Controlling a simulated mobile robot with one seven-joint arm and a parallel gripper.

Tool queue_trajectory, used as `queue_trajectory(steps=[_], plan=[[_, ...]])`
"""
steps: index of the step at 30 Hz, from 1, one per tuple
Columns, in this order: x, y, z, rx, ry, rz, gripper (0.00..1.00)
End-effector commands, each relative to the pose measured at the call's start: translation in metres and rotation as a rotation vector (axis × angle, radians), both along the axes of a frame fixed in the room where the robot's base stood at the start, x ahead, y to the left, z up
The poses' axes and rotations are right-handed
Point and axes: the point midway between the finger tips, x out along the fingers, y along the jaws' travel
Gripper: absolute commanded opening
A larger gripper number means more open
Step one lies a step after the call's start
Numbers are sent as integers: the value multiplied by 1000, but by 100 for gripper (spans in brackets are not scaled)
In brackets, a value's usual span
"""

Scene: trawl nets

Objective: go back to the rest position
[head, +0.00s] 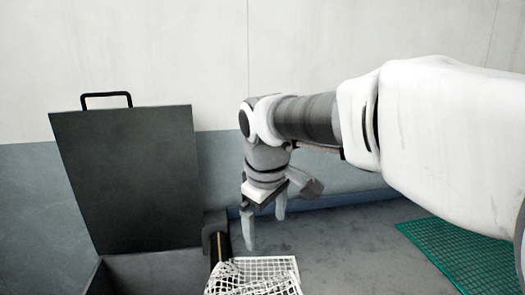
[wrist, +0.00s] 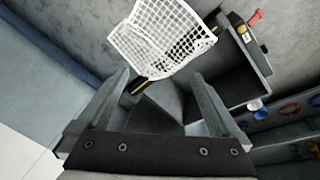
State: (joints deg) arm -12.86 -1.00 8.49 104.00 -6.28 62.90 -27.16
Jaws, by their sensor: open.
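My gripper (head: 265,230) hangs at the end of my arm, in the middle of the head view, with its two fingers pointing down and apart. It is open. In the wrist view my gripper (wrist: 158,80) shows both fingers spread, with nothing held between them. A white net (head: 262,275) lies below the gripper at the bottom of the head view. The net also shows in the wrist view (wrist: 165,35), beyond the fingertips and apart from them.
A dark box has its lid (head: 130,175) raised, left of the gripper. A dark post (head: 217,240) stands beside it. A green mesh (head: 450,250) lies on the floor at right. Small coloured items, one blue (wrist: 290,109), sit at the right of the wrist view. A wall closes the back.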

Motion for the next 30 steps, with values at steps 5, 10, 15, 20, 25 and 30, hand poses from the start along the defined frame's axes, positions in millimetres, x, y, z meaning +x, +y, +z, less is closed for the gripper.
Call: queue_trajectory(steps=[5,10,15,20,25,30], plan=[[-46,-49,8,65,-61,-222,100],[-91,-87,2,142,-116,-431,100],[-134,-115,-13,229,-165,-627,100],[-162,-128,-28,296,-197,-758,100],[-174,-133,-37,329,-211,-819,100],[-175,-134,-39,334,-210,-826,100]])
